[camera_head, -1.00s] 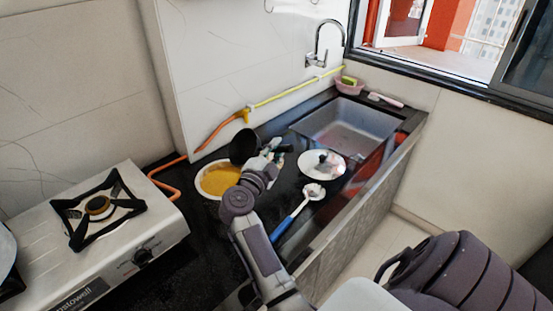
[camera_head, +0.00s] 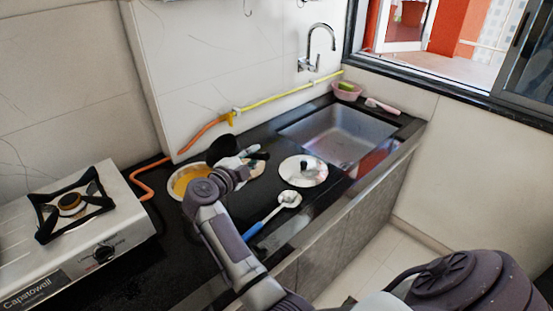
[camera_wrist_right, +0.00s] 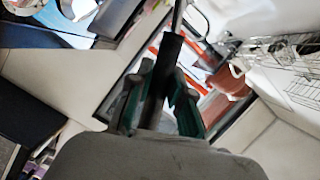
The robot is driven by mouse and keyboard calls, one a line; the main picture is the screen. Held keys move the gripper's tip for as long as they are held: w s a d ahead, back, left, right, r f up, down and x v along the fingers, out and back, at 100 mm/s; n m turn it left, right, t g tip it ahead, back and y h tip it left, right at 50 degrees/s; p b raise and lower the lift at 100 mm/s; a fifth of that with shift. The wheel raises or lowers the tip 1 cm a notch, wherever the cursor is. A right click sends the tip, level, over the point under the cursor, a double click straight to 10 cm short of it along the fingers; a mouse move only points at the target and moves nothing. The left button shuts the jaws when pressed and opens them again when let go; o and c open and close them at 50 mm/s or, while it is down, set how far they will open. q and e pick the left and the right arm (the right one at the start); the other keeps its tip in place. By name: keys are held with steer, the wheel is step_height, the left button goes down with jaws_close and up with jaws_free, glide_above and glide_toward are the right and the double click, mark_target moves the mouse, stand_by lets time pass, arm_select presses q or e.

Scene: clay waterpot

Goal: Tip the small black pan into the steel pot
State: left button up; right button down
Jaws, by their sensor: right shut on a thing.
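The small black pan (camera_head: 222,149) is up in the air, tilted, just behind and right of the pot's rim in the head view. The steel pot (camera_head: 174,192) stands on the dark counter with yellow-orange contents showing; my right arm partly covers it. My right gripper (camera_head: 244,159) is shut on the pan's black handle (camera_head: 261,156). The right wrist view shows its fingers closed around the dark handle (camera_wrist_right: 172,50). The inside of the pan is hard to make out. My left gripper is not in view.
A lid (camera_head: 315,172) and a blue-handled ladle (camera_head: 270,215) lie on the counter right of my arm. A gas stove (camera_head: 110,225) stands left. The sink (camera_head: 340,135) is at the back right. A hose (camera_head: 280,97) runs along the wall.

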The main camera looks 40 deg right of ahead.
steer(key=shift+a+r, duration=0.1)
steer(key=shift+r, duration=0.05)
steer(key=shift+w+f, duration=0.15)
steer(key=shift+f, duration=0.05)
steer(key=shift+w+f+m+y, duration=0.2)
steer(key=shift+f+m+y, duration=0.4)
steer(key=shift+f+y, duration=0.3)
steer(key=r+p, duration=0.1)
steer(key=p, duration=0.1)
steer(key=shift+p, duration=0.3)
steer(key=shift+f+p, duration=0.4)
steer(key=shift+p, duration=0.55)
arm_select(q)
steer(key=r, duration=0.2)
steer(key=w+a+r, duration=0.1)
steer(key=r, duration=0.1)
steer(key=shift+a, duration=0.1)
arm_select(e)
steer(key=f+y, duration=0.1)
steer(key=d+f+m+y, duration=0.1)
steer(key=shift+s+d+f+g+y, duration=0.2)
steer(key=shift+f+g+y, duration=0.1)
steer(key=shift+y, duration=0.1)
steer(key=shift+r, duration=0.1)
